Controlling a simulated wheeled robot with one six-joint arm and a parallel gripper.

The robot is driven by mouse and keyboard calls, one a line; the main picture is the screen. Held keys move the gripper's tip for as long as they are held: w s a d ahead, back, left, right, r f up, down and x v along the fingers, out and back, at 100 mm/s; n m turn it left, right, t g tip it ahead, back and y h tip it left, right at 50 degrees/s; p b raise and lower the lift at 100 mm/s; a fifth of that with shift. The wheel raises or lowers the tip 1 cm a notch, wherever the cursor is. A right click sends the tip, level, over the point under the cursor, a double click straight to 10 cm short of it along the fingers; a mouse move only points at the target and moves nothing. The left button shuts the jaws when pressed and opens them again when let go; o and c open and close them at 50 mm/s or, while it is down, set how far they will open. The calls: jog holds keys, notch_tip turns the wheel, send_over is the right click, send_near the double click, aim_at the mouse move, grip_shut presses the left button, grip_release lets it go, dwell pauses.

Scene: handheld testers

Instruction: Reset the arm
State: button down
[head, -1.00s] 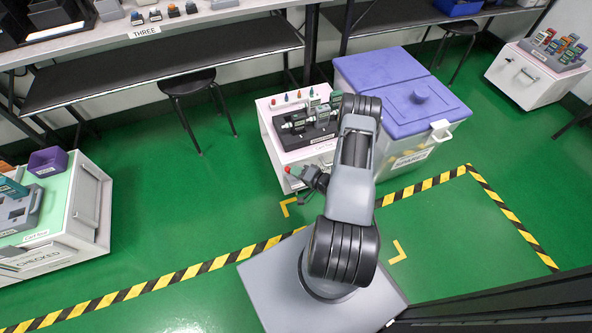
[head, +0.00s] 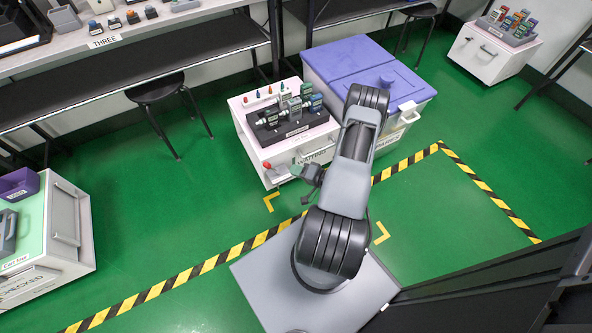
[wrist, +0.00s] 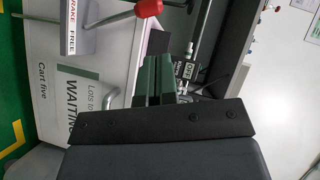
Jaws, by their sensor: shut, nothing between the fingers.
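My arm reaches from its grey base toward a white cart (head: 243,135) and bends back at the elbow. My gripper (head: 298,171) is low in front of the cart's near side, to the right of a red-knobbed lever (head: 268,166), partly hidden by my own wrist. In the wrist view my gripper (wrist: 155,78) shows as dark green fingers close together, shut and with nothing seen between them. The red knob (wrist: 148,8) and the cart's "WAITING" label (wrist: 75,85) show beyond it.
Several testers stand in a black tray (head: 262,136) on the cart. A grey bin with purple lids (head: 345,55) stands right of it, close to my arm. A stool (head: 155,90) and another cart (head: 70,225) are left. Green floor is open between them.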

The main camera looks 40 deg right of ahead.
jog(key=a+r+n+g+y+p, duration=0.1)
jog(key=a+r+n+g+p, duration=0.3)
jog(key=r, duration=0.7)
jog(key=a+r+n+g+y+p, duration=0.15)
jog(key=a+r+g+p, duration=0.3)
jog(key=r, duration=0.65)
jog(key=a+r+n+g+y+p, duration=0.25)
jog(key=a+r+p, duration=0.2)
jog(key=r, duration=0.65)
jog(key=s+a+r+h+p, duration=0.1)
jog(key=r+h+p, duration=0.3)
jog(key=r, duration=0.6)
jog(key=s+a+r+n+h+p, duration=0.1)
jog(key=s+r+h+p, duration=0.2)
jog(key=r+p, duration=0.3)
jog(key=s+r+h+p, duration=0.4)
jog(key=r+p, duration=0.1)
jog(key=r, duration=0.9)
jog(key=shift+a+r+t+h, duration=0.3)
jog(key=shift+a+r, duration=0.1)
